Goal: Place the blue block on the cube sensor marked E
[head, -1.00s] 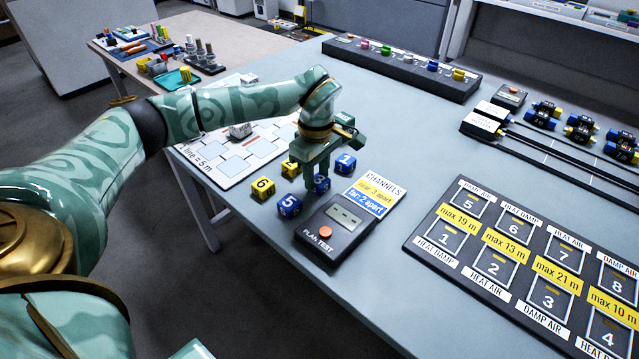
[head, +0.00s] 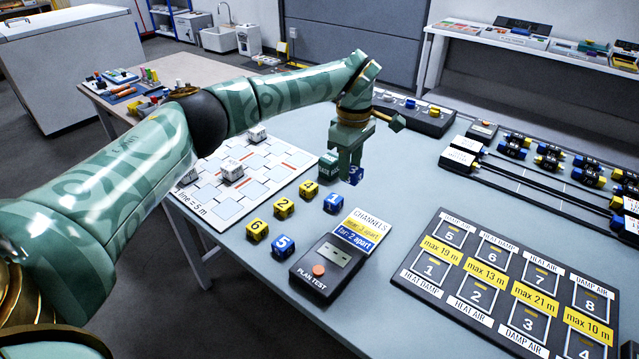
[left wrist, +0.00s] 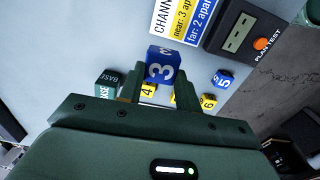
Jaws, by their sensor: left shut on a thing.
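My left gripper (head: 351,170) is shut on the blue block marked 3 (head: 356,176), which it holds above the table. The block (left wrist: 160,65) also shows between the fingertips in the left wrist view. Blue blocks marked 1 (head: 334,203) and 5 (head: 283,246) stand on the table. Pale cubes that may be the cube sensors (head: 232,170) (head: 257,133) (head: 188,177) stand on the white grid board (head: 215,208). I cannot read a letter E on any of them. My right gripper is not in view.
Yellow blocks 4 (head: 309,190), 2 (head: 283,207) and 6 (head: 257,229) stand between the board and the plan tester (head: 325,268). A green BASE cube (head: 328,163) is beside the gripper. A numbered dark panel (head: 400,277) lies at front right.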

